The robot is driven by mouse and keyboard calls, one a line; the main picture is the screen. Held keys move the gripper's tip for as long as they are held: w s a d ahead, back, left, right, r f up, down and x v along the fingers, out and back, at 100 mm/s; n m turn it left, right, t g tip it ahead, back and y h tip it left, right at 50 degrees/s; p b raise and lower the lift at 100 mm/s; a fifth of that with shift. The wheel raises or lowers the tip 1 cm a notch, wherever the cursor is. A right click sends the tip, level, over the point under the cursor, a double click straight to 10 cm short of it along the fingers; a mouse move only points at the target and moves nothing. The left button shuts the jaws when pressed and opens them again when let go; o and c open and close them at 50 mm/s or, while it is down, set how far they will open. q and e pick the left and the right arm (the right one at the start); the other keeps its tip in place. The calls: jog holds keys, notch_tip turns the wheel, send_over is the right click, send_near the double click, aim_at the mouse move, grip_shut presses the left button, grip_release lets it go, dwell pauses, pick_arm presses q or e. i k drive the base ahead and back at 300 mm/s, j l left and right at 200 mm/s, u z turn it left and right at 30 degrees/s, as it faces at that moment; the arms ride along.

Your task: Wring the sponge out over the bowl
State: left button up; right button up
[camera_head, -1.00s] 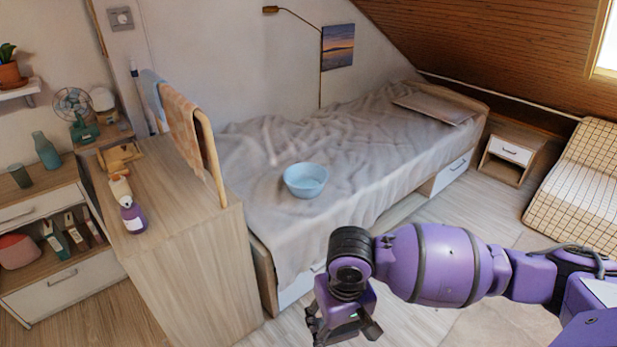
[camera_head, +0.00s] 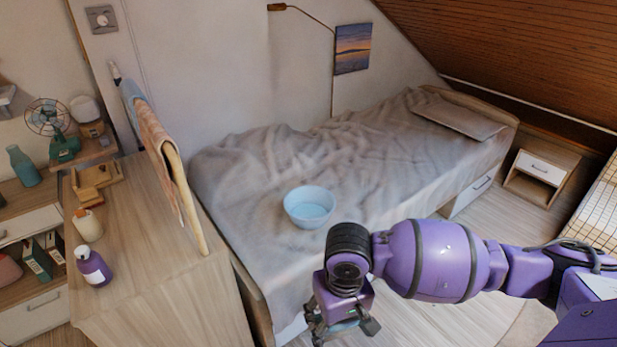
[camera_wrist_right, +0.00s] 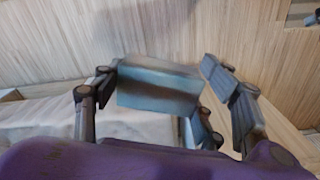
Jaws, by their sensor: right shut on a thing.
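The light blue bowl (camera_head: 310,207) stands upright on the grey blanket of the bed, left of my right arm. The sponge (camera_wrist_right: 157,90) is a blue-grey block in the right wrist view, between the fingers of my right gripper. My right gripper (camera_head: 343,328) hangs at the bottom of the head view, lower in the picture than the bowl and apart from it. It is shut on the sponge, of which only a little blue (camera_head: 345,325) shows there. My left gripper is not in view.
The bed (camera_head: 270,160) spans the middle, with a pillow (camera_head: 458,117) at its far end. A wooden cabinet (camera_head: 150,240) on the left bears a purple bottle (camera_head: 93,266), a white bottle (camera_head: 88,225) and a rack with a towel (camera_head: 160,150). A nightstand (camera_head: 540,175) stands right.

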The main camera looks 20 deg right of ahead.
aim_at(310, 216)
jog(key=i+l+u, duration=0.15)
jog(key=i+l, duration=0.65)
jog(key=i+l+u, duration=0.15)
jog(key=i+l, duration=0.6)
jog(key=l, duration=0.15)
